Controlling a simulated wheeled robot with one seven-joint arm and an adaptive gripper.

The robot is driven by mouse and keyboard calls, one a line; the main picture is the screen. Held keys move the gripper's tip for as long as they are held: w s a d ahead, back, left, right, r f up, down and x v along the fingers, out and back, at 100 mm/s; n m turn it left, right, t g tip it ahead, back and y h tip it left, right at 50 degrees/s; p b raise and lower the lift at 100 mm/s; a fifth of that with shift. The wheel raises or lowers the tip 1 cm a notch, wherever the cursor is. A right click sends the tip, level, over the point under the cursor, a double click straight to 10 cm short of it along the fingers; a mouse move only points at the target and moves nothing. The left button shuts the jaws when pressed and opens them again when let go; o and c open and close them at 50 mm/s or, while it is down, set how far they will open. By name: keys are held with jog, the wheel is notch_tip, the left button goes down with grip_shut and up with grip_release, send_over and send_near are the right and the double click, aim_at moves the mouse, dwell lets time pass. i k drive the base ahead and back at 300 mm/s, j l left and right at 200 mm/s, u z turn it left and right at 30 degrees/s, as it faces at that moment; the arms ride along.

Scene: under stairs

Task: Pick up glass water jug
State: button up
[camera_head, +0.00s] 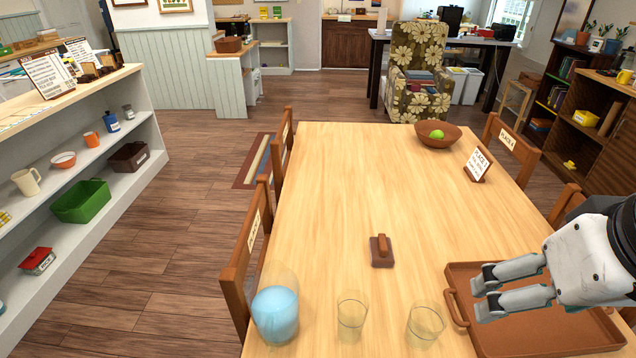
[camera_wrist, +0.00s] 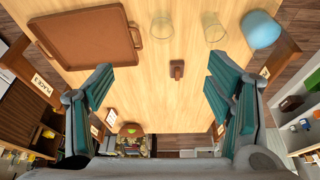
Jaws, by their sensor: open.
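The glass water jug (camera_head: 276,312) stands at the near left corner of the wooden table (camera_head: 400,180). It looks clear at the top and blue in its lower part. In the wrist view the jug (camera_wrist: 260,29) shows at the upper right. My gripper (camera_head: 483,292) is over the brown tray at the right side of the table, well apart from the jug. In the wrist view my gripper (camera_wrist: 160,90) has its fingers wide apart with nothing between them. The jug's handle cannot be made out.
Two clear glasses, one (camera_head: 351,318) in the middle and one (camera_head: 425,324) farther right, stand between jug and tray (camera_head: 470,340). A small brown block with a handle (camera_head: 381,251) lies mid-table. A bowl (camera_head: 437,135) and a sign (camera_head: 478,164) stand at the far end. Chairs (camera_head: 245,250) line the left edge.

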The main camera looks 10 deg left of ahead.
aim_at(272, 293)
jog(key=l+u, duration=0.15)
jog(key=u, duration=0.25)
jog(key=l+u, duration=0.1)
jog(key=u, duration=0.3)
jog(key=l+u, duration=0.1)
jog(key=u, duration=0.3)
jog(key=k+l+u, duration=0.35)
jog(key=l, duration=0.25)
jog(key=k+l+u, duration=0.35)
jog(key=k+l, duration=0.4)
jog(key=k, duration=0.1)
